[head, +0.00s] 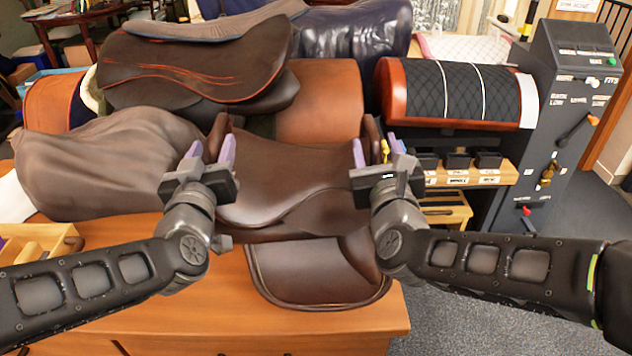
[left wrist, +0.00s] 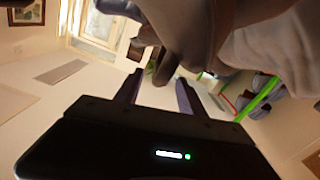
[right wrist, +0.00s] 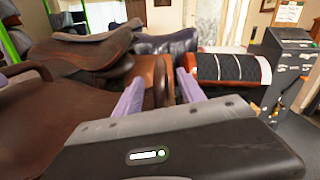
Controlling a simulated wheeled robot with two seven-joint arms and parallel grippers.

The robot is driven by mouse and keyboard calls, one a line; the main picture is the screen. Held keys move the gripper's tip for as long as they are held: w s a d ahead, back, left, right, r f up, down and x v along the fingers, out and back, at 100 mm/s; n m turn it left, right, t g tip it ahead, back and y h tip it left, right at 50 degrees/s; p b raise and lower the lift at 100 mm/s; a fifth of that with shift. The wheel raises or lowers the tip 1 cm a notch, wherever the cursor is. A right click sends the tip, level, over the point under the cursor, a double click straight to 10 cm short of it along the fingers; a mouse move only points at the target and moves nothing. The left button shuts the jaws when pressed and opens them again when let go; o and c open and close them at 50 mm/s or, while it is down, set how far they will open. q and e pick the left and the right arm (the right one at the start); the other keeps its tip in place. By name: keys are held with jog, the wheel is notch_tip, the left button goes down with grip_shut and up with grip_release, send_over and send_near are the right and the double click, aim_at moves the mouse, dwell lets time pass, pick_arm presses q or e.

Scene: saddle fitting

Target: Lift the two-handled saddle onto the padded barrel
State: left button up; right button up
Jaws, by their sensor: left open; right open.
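The brown two-handled saddle (head: 290,175) rests on the wooden bench (head: 350,320), with an upright handle at each end. My left gripper (head: 211,150) is open at the left handle (head: 217,130); a dark handle-like piece (left wrist: 165,68) shows just beyond its fingertips in the left wrist view. My right gripper (head: 376,150) is open at the right handle (head: 372,130), which shows between and beyond the fingers in the right wrist view (right wrist: 161,80). Contact cannot be told. The padded barrel (head: 455,92), quilted black with white stripes and red-brown wooden ends, is at the back right, bare on top.
Other saddles (head: 195,65) are piled behind and a draped brown one (head: 105,160) lies at left. A grey control post (head: 575,110) with levers stands right of the barrel. Small black bins (head: 457,160) sit on a shelf below it. Grey floor is clear at lower right.

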aim_at(219, 132)
pick_arm(q)
jog(key=w, duration=0.6)
jog(key=shift+w+d+f, duration=0.1)
jog(key=shift+w, duration=0.1)
pick_arm(e)
jog(key=w, duration=0.6)
jog(key=shift+w+d, duration=0.1)
jog(key=shift+w, duration=0.05)
pick_arm(q)
jog(key=shift+c, duration=0.4)
pick_arm(e)
jog(key=shift+c, duration=0.4)
pick_arm(q)
grip_shut()
pick_arm(e)
grip_shut()
